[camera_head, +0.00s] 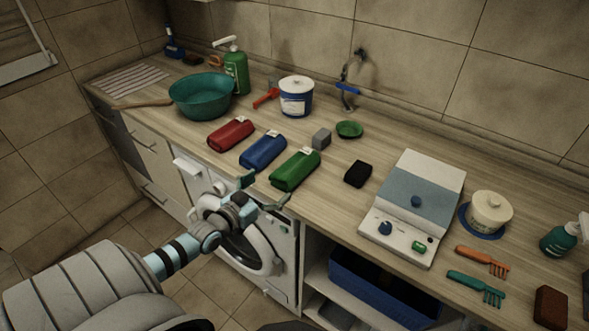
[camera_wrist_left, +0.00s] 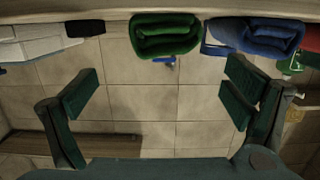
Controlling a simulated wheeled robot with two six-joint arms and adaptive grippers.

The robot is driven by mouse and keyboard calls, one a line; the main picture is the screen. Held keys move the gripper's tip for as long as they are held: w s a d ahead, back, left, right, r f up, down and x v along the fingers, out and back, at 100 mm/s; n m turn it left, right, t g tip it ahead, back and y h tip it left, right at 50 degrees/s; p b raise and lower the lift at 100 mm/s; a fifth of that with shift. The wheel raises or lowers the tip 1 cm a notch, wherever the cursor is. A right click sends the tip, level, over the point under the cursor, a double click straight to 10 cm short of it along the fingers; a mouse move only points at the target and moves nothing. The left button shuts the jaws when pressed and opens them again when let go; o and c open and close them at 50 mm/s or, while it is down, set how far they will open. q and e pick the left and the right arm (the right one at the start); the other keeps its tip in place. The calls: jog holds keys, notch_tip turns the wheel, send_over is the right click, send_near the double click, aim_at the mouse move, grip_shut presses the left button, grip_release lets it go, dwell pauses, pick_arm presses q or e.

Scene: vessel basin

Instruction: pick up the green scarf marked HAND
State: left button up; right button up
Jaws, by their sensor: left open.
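The green scarf (camera_head: 294,171) is a rolled bundle with a small white tag, lying near the front edge of the counter; the tag is too small to read. My left gripper (camera_head: 261,191) is open and empty in front of the counter edge, close to the near end of the green scarf and apart from it. In the left wrist view the green scarf (camera_wrist_left: 165,36) shows at the top middle, beyond the gap between the open fingers (camera_wrist_left: 160,92). My right gripper is not in view.
A blue roll (camera_head: 263,150) and a red roll (camera_head: 231,133) lie left of the green one. A black block (camera_head: 358,174) and a grey block (camera_head: 321,138) are near it, with a white scale-like device (camera_head: 415,205) further right. A washing machine (camera_head: 285,240) stands below the counter.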

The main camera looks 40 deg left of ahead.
aim_at(291, 169)
pick_arm(q)
jog(key=w+b, duration=0.2)
jog(key=w, duration=0.1)
jog(key=w+f+b, duration=0.1)
jog(key=w+b, duration=0.2)
jog(key=w, duration=0.1)
jog(key=w+f+b, duration=0.1)
jog(key=w+b, duration=0.1)
jog(key=w, duration=0.1)
jog(key=shift+w+a+f+b, duration=0.2)
jog(key=shift+a+f+b, duration=0.05)
jog(key=shift+a+b, duration=0.15)
jog(key=shift+w+r, duration=0.1)
jog(key=shift+w, duration=0.2)
jog(key=shift+c, duration=0.5)
jog(key=shift+r, duration=0.15)
jog(key=c, duration=1.1)
